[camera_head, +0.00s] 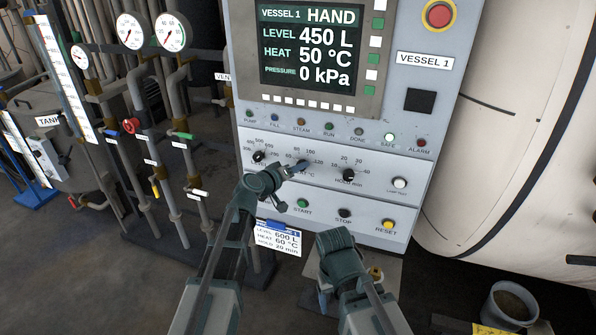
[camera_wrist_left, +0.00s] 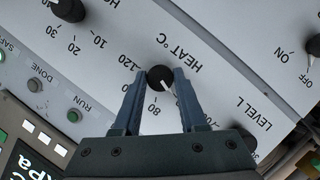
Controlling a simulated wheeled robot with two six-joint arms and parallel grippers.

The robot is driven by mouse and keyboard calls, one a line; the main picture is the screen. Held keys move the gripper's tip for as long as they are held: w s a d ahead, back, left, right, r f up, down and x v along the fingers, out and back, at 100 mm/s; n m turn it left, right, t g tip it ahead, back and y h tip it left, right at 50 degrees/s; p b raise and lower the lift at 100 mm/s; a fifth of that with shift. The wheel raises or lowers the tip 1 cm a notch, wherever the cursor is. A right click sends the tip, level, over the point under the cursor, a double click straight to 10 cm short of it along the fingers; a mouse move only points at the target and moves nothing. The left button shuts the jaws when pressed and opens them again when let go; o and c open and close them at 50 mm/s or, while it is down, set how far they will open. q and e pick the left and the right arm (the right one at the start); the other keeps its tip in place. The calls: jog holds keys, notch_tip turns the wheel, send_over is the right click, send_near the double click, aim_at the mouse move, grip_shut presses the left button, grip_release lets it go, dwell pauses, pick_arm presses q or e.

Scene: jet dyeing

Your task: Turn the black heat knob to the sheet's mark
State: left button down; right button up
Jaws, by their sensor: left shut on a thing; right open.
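The black heat knob (camera_wrist_left: 160,78) sits on the panel under the label HEAT °C in the left wrist view. Its white line points down and slightly right, to the right of the 80 mark. My left gripper (camera_wrist_left: 160,74) is shut on the knob, a finger on each side. The sheet (camera_head: 278,238) below the panel reads level 600 L, heat 60 °C, hold 20 min. The display (camera_head: 311,48) reads heat 50 °C. My right gripper (camera_head: 335,243) is open and low, apart from the panel.
The level knob (camera_head: 259,156) and the hold knob (camera_head: 349,174) flank the heat knob. Start (camera_head: 302,203), stop (camera_head: 344,213) and reset (camera_head: 388,226) buttons lie below. A red emergency button (camera_head: 439,14) is at the top right. Pipes with gauges stand at left.

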dwell(0.4)
pick_arm(q)
jog(key=shift+c, duration=2.2)
grip_release()
jog(key=p+v, duration=0.3)
jog(key=v, duration=1.1)
jog(key=shift+p, duration=0.3)
jog(key=shift+f, duration=0.15)
